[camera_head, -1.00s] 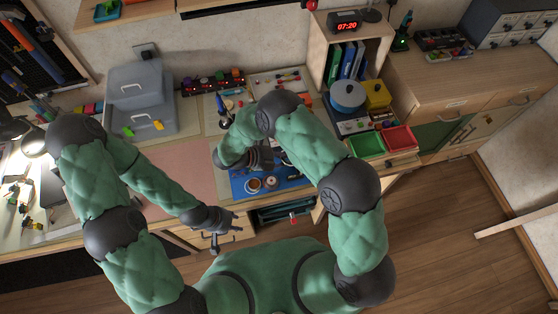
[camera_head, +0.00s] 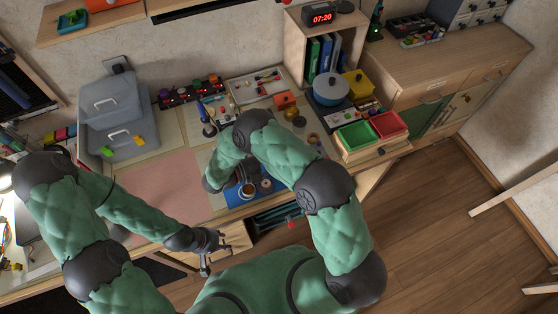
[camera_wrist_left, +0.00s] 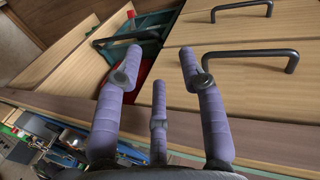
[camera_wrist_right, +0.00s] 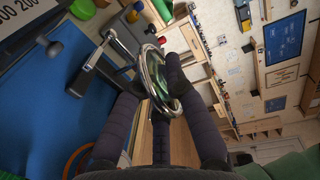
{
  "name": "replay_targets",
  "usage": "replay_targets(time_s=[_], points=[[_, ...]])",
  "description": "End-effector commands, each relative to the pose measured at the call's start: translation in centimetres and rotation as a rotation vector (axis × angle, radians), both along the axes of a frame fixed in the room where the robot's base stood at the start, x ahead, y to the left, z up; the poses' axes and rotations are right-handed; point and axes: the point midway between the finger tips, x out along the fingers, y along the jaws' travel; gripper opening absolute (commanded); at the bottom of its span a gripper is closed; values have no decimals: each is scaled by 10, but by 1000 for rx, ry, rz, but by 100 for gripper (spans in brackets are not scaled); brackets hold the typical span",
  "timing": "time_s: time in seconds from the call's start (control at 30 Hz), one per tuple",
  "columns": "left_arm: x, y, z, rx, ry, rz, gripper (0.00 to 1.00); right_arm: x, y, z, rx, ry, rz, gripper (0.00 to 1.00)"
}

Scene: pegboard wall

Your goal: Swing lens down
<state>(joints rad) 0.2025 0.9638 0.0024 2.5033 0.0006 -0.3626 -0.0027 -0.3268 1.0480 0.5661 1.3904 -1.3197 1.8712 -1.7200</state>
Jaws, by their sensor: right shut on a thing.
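The lens, a round glass in a shiny metal ring (camera_wrist_right: 142,72), shows in the right wrist view. It stands on edge at the end of a metal arm (camera_wrist_right: 112,45) on a dark stand (camera_wrist_right: 85,75) over a blue mat (camera_wrist_right: 50,110). My right gripper (camera_wrist_right: 168,85) is shut on the lens rim.
Drawers with dark handles (camera_wrist_left: 245,55) face my left gripper. A pink mat (camera_head: 160,190) on the desk's left is clear.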

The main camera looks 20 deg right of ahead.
Motion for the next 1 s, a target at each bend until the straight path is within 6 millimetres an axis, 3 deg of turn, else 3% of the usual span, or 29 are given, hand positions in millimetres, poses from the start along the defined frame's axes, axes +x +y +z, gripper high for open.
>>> replay_targets(time_s=[0.17, 0.2, 0.27, 0.3, 0.67, 0.83, 1.0], points=[[0, 0, 0, 0, 0, 0, 40, -1, 0, -2, 4, 4, 0, 0], [0, 0, 0, 0, 0, 0, 40, -1, 0, -2, 4, 4, 0, 19], [0, 0, 0, 0, 0, 0, 40, -1, 0, -2, 3, 4, 0, 36], [0, 0, 0, 0, 0, 0, 40, -1, 0, -2, 3, 4, 0, 39], [0, 0, 0, 0, 0, 0, 40, 0, 3, 0, 2, 1, 0, 39], [0, 0, 0, 0, 0, 0, 40, -1, 23, 1, 2, 2, 4, 39], [0, 0, 0, 0, 0, 0, 40, -2, 57, 4, 1, 0, 4, 39]])
